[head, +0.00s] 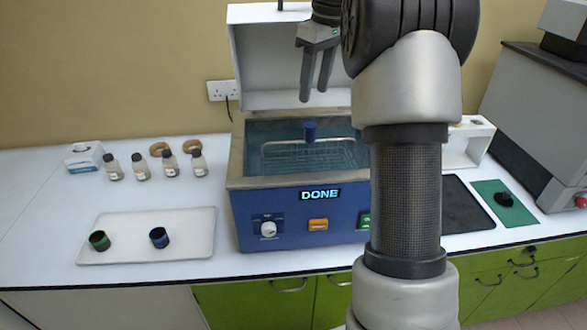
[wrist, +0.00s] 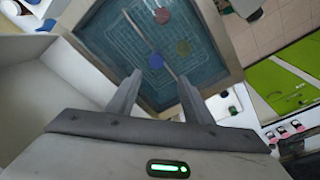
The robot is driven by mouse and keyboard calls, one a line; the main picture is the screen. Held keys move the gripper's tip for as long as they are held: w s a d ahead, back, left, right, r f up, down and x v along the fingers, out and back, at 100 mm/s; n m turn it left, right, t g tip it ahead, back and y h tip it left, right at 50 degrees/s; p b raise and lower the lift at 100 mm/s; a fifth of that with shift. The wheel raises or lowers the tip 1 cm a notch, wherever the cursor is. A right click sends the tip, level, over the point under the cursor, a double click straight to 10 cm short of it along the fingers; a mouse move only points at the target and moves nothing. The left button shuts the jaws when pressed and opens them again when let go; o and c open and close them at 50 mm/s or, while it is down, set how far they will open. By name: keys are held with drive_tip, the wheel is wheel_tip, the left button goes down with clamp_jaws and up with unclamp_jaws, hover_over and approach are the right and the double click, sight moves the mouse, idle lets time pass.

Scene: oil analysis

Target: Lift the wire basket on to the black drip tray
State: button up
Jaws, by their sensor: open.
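The wire basket (head: 290,157) sits down inside the open bath (head: 238,165), with a blue knob or grip (head: 310,131) standing up from its top bar. In the wrist view the basket (wrist: 118,47) lies below my fingers, with the blue knob (wrist: 156,61) between them. My gripper (head: 315,98) is open and empty, above the bath and in front of its raised lid. The black drip tray (head: 466,208) lies flat on the bench right of the bath; my arm hides its left part.
The raised lid (head: 285,60) stands behind my gripper. A white tray (head: 150,245) with two small dark cups is at the left, with several bottles (head: 170,163) behind. A green mat (head: 504,204) with a black object lies right of the drip tray. The bath panel reads DONE.

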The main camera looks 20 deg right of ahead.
sight(308, 124)
drive_tip(key=f, duration=0.4)
drive_tip(key=w+f, duration=0.1)
drive_tip(key=f, duration=0.3)
drive_tip(key=w+f, duration=0.1)
drive_tip(key=f, duration=0.3)
drive_tip(key=shift+a+f+b, duration=0.2)
drive_tip(key=shift+a+b, duration=0.15)
drive_tip(key=shift+w+d+f, duration=0.1)
drive_tip(key=shift+f, duration=1.25)
drive_tip(key=shift+d+f, duration=0.1)
drive_tip(key=shift+f, duration=1.25)
